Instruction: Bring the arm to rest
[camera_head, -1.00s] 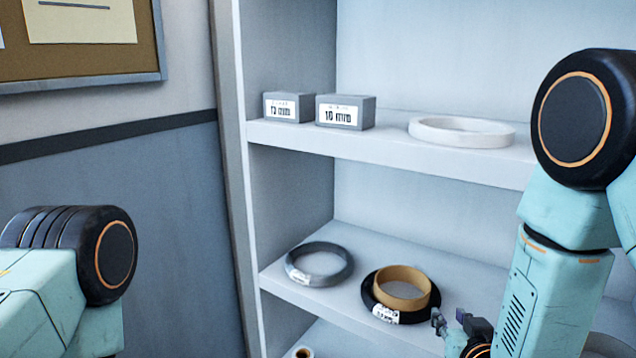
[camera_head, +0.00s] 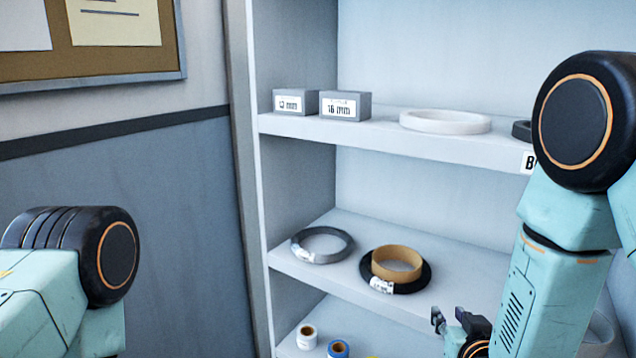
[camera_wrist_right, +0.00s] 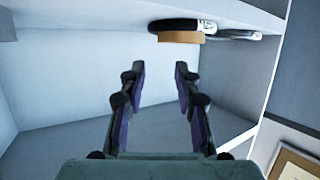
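My right gripper (camera_head: 448,318) is in front of the shelf unit, low at the right of the head view. In the right wrist view the right gripper (camera_wrist_right: 160,72) has its fingers spread with nothing between them. My left arm's joint shows at the lower left of the head view, but the left gripper is out of frame. A black coil (camera_head: 412,284) with a tan ring (camera_head: 397,264) on it lies on the middle shelf. A grey coil (camera_head: 322,245) lies to its left. The black coil (camera_wrist_right: 183,24) and tan ring (camera_wrist_right: 180,37) also show beyond the fingertips in the wrist view.
The upper shelf (camera_head: 390,135) holds two labelled grey boxes (camera_head: 295,102), (camera_head: 345,106) and a white ring (camera_head: 445,121). Small rolls (camera_head: 307,337), (camera_head: 339,348) stand on the lower shelf. A notice board (camera_head: 90,60) hangs on the left wall.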

